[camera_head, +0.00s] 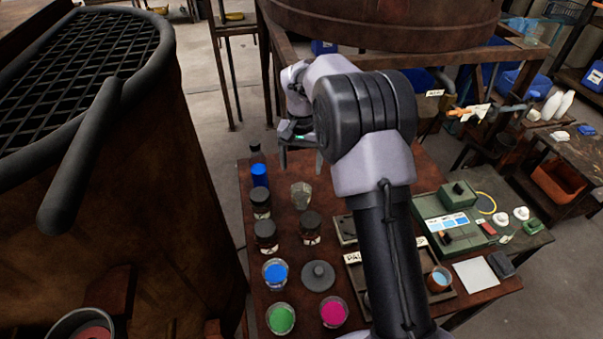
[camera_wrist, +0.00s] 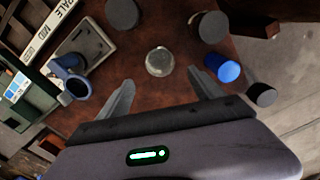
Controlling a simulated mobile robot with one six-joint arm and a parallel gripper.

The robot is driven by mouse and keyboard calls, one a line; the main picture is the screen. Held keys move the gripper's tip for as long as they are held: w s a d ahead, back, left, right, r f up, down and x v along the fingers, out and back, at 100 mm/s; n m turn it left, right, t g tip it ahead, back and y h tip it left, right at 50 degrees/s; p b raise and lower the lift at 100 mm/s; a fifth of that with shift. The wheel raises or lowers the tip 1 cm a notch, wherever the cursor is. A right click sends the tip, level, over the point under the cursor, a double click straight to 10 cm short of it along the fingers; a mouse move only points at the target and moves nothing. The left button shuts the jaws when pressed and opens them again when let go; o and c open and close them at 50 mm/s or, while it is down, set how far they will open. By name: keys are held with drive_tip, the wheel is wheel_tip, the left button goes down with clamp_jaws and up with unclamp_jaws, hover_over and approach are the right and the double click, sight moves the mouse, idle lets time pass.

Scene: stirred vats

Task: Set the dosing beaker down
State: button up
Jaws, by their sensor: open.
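A small clear glass beaker (camera_head: 301,195), which I take for the dosing beaker, stands upright on the brown table (camera_head: 283,232). It also shows in the wrist view (camera_wrist: 160,62), beyond and between the fingertips. My gripper (camera_head: 300,162) is above it, with its fingers spread apart and nothing between them. In the wrist view the open fingers (camera_wrist: 162,83) point toward the beaker and appear apart from it. The head view does not show the exact height of the fingertips above the table.
Dark-lidded jars (camera_head: 266,235) and a blue container (camera_head: 260,174) stand left of the beaker; blue, green (camera_head: 281,318) and magenta (camera_head: 333,311) pots stand nearer. A blue-grey mug (camera_wrist: 70,82) is near a tray. A large rusty vat (camera_head: 130,190) stands at left.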

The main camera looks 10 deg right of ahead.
drive_tip(key=s+a+r+t+y, duration=0.1)
drive_tip(key=s+a+r+t, duration=0.1)
drive_tip(key=s+r, duration=1.3)
drive_tip(key=s+a+r+t, duration=0.1)
drive_tip(key=s, duration=0.8)
drive_tip(key=s+a+r+t+y, duration=0.1)
drive_tip(key=s+t, duration=0.1)
drive_tip(key=s, duration=0.8)
drive_tip(key=shift+r+t, duration=0.25)
drive_tip(key=shift+t, duration=0.05)
drive_tip(key=shift+s+f+b, duration=0.1)
drive_tip(key=shift+f+b, duration=0.65)
drive_tip(key=shift+b, duration=0.05)
